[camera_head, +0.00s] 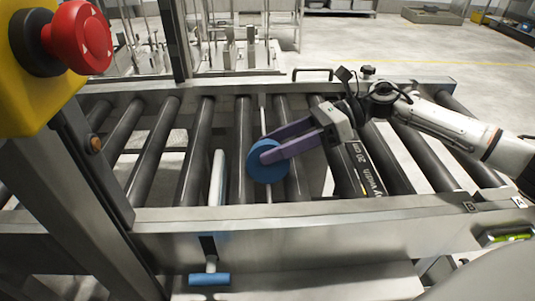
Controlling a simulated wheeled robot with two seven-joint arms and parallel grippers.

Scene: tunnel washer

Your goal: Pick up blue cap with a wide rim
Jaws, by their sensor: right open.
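The blue cap with a wide rim (262,172) is a round blue disc on the roller conveyor, near the middle of the head view. My right gripper (268,154) reaches in from the right with its purple fingers over the cap. One finger overlaps the cap's upper face, and the fingers are apart. Whether they touch the cap cannot be told. The fingers hide part of the cap. My left gripper is not in view.
Dark rollers (205,140) lie between metal side rails (330,215), with gaps between them. A white upright plate (217,178) stands left of the cap. A red emergency button (80,38) on a yellow box fills the upper left. A blue-handled lever (209,279) hangs in front.

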